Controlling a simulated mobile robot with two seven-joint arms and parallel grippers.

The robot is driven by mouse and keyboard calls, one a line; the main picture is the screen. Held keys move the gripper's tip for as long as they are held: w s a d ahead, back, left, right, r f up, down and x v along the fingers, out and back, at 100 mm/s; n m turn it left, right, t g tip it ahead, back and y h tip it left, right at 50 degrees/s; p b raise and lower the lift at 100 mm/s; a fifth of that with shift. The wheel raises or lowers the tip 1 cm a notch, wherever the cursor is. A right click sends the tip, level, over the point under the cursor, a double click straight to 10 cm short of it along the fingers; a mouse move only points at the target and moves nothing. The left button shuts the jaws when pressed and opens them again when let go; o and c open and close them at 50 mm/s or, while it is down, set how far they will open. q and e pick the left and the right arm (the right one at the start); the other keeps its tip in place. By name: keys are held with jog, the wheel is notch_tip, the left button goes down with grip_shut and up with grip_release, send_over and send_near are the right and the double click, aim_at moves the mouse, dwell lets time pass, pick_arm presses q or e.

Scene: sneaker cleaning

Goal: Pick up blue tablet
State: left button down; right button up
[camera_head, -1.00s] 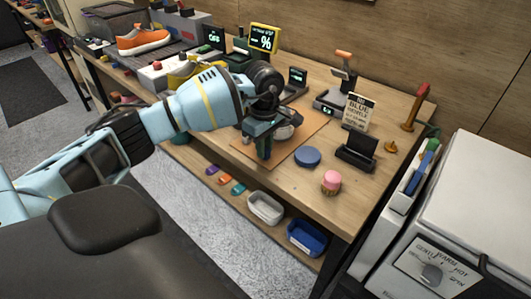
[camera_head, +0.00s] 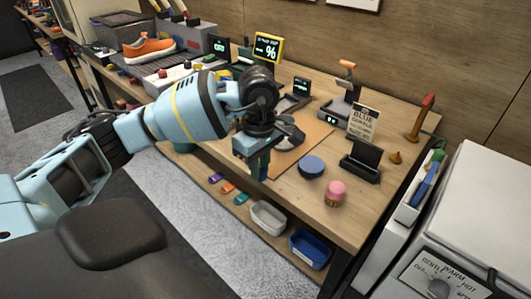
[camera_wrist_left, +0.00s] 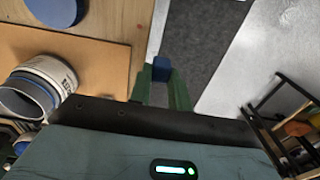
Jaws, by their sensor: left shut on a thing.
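The blue tablet (camera_wrist_left: 161,68) is a small blue block between the green fingertips of my left gripper (camera_wrist_left: 162,85) in the left wrist view. In the head view a bit of blue (camera_head: 264,172) shows at the fingertips of the left gripper (camera_head: 258,170), which points down near the table's front edge. The left gripper is shut on the tablet; the floor shows behind it in the wrist view. My right gripper is in neither view.
A white cup (camera_wrist_left: 40,85) lies beside the gripper. Bins (camera_head: 309,248) sit on the lower shelf.

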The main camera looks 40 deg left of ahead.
pick_arm(q)
jog(key=s+d, duration=0.3)
jog(key=s, duration=0.3)
jog(key=shift+s+r, duration=0.35)
